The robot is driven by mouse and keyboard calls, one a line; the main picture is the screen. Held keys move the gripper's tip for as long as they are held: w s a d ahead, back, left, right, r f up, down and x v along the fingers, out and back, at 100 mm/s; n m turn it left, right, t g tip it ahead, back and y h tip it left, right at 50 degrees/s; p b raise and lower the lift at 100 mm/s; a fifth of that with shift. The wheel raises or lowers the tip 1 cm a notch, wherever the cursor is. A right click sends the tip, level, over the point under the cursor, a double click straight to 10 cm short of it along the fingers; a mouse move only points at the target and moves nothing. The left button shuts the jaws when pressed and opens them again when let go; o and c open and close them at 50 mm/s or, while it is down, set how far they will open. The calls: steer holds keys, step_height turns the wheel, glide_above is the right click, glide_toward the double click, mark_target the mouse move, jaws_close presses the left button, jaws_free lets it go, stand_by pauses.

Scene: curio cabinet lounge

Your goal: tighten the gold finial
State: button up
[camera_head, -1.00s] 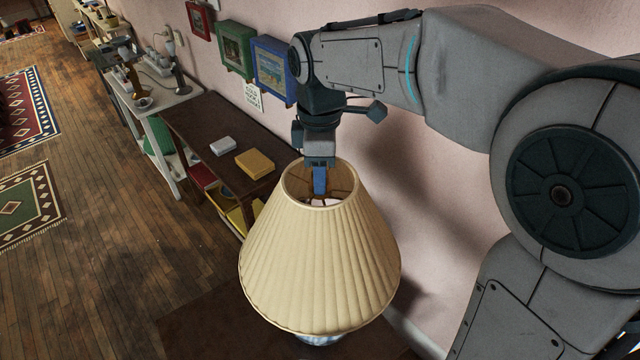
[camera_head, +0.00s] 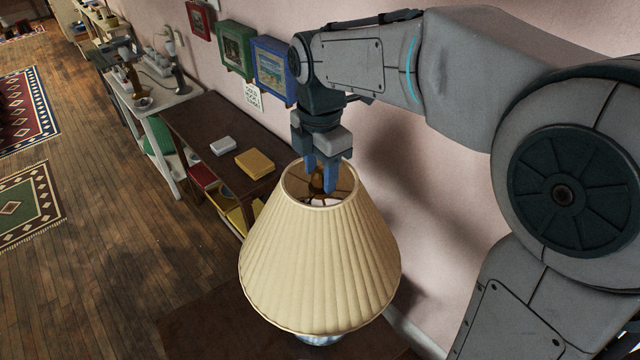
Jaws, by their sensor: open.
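The gold finial (camera_head: 317,184) shows small and dark gold inside the top opening of a pleated cream lampshade (camera_head: 318,262). My gripper (camera_head: 320,181) points down into that opening. Its two blue fingers are apart, one on the left and one on the right of the finial. Whether a finger touches the finial I cannot tell. The lamp's blue and white base (camera_head: 320,339) just shows under the shade.
A dark brown table (camera_head: 196,128) behind the lamp holds a white box (camera_head: 223,146) and a yellow box (camera_head: 255,162). Framed pictures (camera_head: 272,67) hang on the pink wall close to my arm. Wooden floor lies open on the left.

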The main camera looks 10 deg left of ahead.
steer(key=n, duration=0.4)
steer(key=shift+n, duration=2.5)
jaws_close()
steer(key=shift+m, duration=2)
steer(key=shift+m, duration=0.8)
